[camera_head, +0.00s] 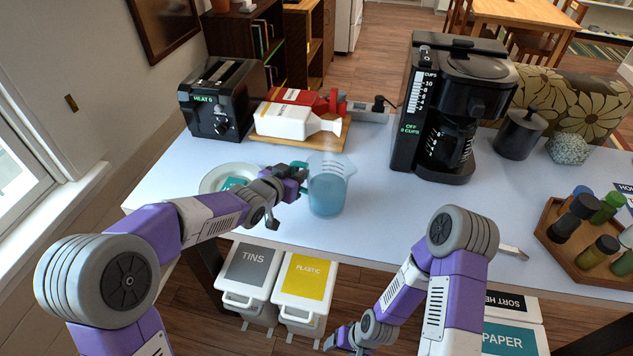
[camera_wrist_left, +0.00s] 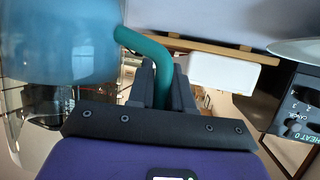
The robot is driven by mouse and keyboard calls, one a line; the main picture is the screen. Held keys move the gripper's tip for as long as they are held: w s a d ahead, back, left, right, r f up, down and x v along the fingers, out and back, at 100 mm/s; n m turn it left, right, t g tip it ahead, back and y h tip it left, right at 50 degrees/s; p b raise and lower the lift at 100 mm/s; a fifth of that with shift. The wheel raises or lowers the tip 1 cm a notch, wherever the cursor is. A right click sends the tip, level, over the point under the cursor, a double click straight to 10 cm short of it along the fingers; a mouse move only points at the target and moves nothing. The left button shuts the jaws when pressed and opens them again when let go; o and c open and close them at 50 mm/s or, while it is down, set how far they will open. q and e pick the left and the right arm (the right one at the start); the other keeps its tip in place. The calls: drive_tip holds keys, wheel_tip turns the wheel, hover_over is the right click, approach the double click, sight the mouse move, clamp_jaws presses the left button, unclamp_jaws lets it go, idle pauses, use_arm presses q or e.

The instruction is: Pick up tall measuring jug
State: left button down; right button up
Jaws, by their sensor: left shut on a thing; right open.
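The tall measuring jug (camera_head: 327,192) is see-through, pale at the top and blue lower down, with a teal handle on its left side. It looks upright above the white table, near the front edge; I cannot tell whether its base touches the table. My left gripper (camera_head: 298,178) is shut on the handle. In the left wrist view the fingers (camera_wrist_left: 163,80) close around the teal handle (camera_wrist_left: 146,45), and the blue jug body (camera_wrist_left: 65,40) fills the upper left. My right gripper (camera_head: 345,338) is open and empty, low in front of the table, away from the jug.
A plate (camera_head: 212,178) lies left of the jug. Behind are a toaster (camera_head: 222,98) and cartons (camera_head: 290,122) on a wooden board (camera_head: 333,140). A coffee maker (camera_head: 452,110) stands to the right. A wooden tray (camera_head: 565,250) holds several bottles. Table between jug and coffee maker is clear.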

use_arm(q)
drive_tip(key=shift+r, duration=0.2)
wheel_tip(320, 180, up, 10)
drive_tip(key=p, duration=0.4)
drive_tip(key=shift+f, duration=0.15)
idle(0.3)
idle(0.4)
drive_tip(key=c, duration=1.7)
unclamp_jaws()
drive_tip(key=shift+c, duration=0.2)
clamp_jaws()
